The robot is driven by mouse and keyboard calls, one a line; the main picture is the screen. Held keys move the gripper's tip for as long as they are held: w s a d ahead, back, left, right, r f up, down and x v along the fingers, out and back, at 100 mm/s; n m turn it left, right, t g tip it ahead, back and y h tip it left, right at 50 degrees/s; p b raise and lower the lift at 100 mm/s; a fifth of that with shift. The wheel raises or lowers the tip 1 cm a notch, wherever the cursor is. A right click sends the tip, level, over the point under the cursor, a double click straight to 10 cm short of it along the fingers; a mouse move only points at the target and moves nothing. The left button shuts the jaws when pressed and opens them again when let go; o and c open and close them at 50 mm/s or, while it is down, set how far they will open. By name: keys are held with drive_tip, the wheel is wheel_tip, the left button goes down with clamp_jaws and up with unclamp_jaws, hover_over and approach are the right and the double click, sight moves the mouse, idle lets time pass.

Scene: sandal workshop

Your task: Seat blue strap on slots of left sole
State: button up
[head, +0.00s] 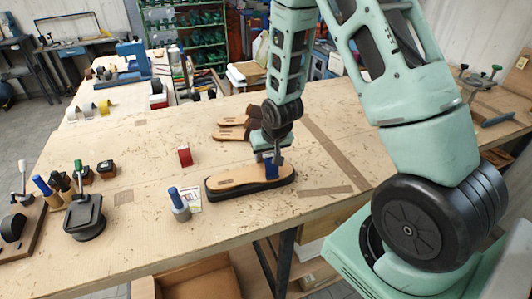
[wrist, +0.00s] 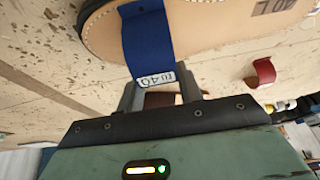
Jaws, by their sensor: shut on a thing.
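The blue strap (wrist: 148,42) is held at its labelled end between the fingers of my gripper (wrist: 160,88). In the wrist view it extends across the edge of the tan sole (wrist: 215,28), over its top. I cannot tell whether the strap touches the sole or sits in its slots; the slots are not visible. In the head view the sole (head: 232,180) lies flat on the bench with a dark base under it. My gripper (head: 271,158) points down over the sole's right part, with the blue strap (head: 272,170) below it.
Brown sole pieces (head: 233,133) lie behind the sole on the bench (head: 140,215). A red piece (head: 184,155) and a blue-handled tool (head: 179,204) stand to its left. A black press-like tool (head: 84,214) stands further left. Bench between these is mostly clear.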

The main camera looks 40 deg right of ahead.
drive_tip(key=shift+f+b, duration=0.35)
drive_tip(key=shift+f, duration=0.05)
idle(0.5)
drive_tip(key=o, duration=0.9)
drive_tip(key=shift+r, duration=0.1)
drive_tip(key=b+v, duration=0.2)
drive_tip(key=v, duration=1.5)
drive_tip(key=shift+r, duration=0.15)
drive_tip(key=s+a+f+n+g+y+b, duration=0.1)
drive_tip(key=s+a+f+n+b, duration=0.2)
drive_tip(key=a, duration=0.5)
drive_tip(key=s+a+f+n+g+y, duration=0.1)
drive_tip(key=s+a+n, duration=0.25)
drive_tip(key=a, duration=0.45)
drive_tip(key=s+a+n+g, duration=0.1)
drive_tip(key=s+a, duration=0.1)
drive_tip(key=s, duration=0.2)
drive_tip(key=s+a+f+n+b, duration=0.1)
drive_tip(key=s+a+n, duration=0.1)
drive_tip(key=s+a, duration=0.1)
drive_tip(key=s+a+n+g+b, duration=0.1)
drive_tip(key=s+a, duration=0.1)
drive_tip(key=s, duration=0.4)
drive_tip(key=shift+a+f+n+g+h, duration=0.15)
drive_tip(key=shift+a+n+g+h, duration=0.15)
drive_tip(key=shift+a+n, duration=0.1)
